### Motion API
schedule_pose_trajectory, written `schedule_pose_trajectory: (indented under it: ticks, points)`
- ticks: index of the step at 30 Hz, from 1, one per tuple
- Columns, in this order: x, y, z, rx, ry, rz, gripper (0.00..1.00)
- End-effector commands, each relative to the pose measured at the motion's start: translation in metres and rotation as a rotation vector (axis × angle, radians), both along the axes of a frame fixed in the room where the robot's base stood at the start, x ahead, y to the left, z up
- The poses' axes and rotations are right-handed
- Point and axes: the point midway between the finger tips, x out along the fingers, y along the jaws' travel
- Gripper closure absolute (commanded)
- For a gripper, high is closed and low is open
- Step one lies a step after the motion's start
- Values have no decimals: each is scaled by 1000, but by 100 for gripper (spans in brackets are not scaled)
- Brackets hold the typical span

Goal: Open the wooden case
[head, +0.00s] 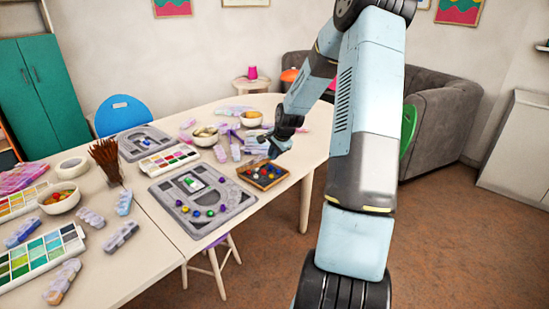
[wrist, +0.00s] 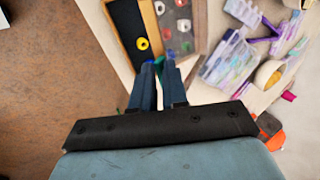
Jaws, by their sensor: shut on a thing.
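The wooden case (head: 263,174) sits near the right edge of the table in the head view, with colored beads showing in it. In the wrist view the wooden case (wrist: 109,22) is cut off at the top. It shows a dark bed with a yellow ring-shaped bead (wrist: 142,44) and, to the right, small compartments with red, white and green pieces. My gripper (wrist: 159,63) has its fingertips close together at the near edge of the case. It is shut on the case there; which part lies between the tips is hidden. In the head view my gripper (head: 276,152) is at the case's far side.
A grey bead board (head: 232,196) with beads lies just left of the case. Bowls (head: 251,119), clear bead boxes and purple tools crowd the table behind it. In the wrist view a clear box (wrist: 228,60) lies right of the gripper. The floor beyond the table edge is bare.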

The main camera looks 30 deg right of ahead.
Motion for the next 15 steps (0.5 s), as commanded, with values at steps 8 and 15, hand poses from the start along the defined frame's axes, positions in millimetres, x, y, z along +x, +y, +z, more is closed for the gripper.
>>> schedule_pose_trajectory:
  ticks: [8,15]
  points:
    - [0,0,0,-1,5,-1,100]
    - [11,4,10,-24,63,2,100]
